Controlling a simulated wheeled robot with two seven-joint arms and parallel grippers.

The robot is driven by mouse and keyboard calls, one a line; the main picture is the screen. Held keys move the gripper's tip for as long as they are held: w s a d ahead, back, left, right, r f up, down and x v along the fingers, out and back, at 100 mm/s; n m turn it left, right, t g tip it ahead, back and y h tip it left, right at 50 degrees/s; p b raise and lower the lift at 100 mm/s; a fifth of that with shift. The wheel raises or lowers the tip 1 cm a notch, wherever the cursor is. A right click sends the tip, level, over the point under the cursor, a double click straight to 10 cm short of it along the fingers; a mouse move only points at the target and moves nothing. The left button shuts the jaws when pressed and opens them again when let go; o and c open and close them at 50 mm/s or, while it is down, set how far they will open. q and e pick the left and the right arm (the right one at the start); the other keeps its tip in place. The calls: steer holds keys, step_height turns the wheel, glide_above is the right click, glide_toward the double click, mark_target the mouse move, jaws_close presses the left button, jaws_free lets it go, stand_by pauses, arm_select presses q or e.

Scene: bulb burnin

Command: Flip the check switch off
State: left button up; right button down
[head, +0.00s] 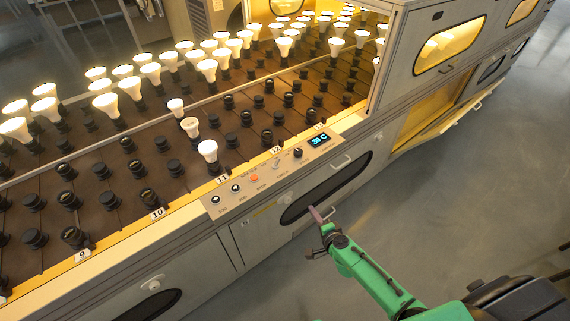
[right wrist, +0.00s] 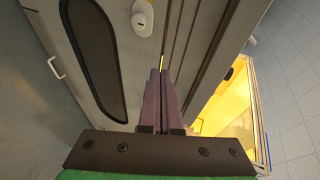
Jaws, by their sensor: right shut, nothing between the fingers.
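The control panel (head: 232,199) is a slanted light strip on the near edge of the bulb bench. A small toggle switch (head: 276,163), which looks like the check switch, stands on it between an orange button (head: 254,178) and a black knob (head: 297,153). Its lever is too small to tell on from off. My right gripper (head: 315,213) is shut and empty, in front of the bench and below the panel, apart from the switch. Its purple fingers (right wrist: 161,100) lie together in the right wrist view, where the switch does not show. My left gripper is not in view.
A blue-lit display (head: 319,140) sits at the panel's right end. Lit bulbs (head: 208,150) and black sockets (head: 75,237) fill the bench top. An open yellow-lit compartment (right wrist: 225,112) lies to the right. The floor is clear.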

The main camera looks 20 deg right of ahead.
mark_target(285, 167)
steer(key=w+a+r+m+t, duration=0.1)
steer(key=w+a+r+m, duration=0.1)
steer(key=r, duration=0.4)
steer(key=w+a+r+m+t, duration=0.1)
steer(key=w+a+r+m, duration=0.1)
steer(key=r+m, duration=0.3)
steer(key=shift+w+a+r, duration=0.3)
steer(key=shift+a+r, duration=0.3)
steer(key=shift+r, duration=0.3)
steer(key=shift+w, duration=0.1)
steer(key=w, duration=0.3)
steer(key=w+f+b, duration=0.1)
steer(key=w, duration=0.2)
steer(key=w+a+b, duration=0.1)
steer(key=w, duration=0.2)
steer(key=shift+w+f, duration=0.35)
steer(key=shift+f, duration=0.05)
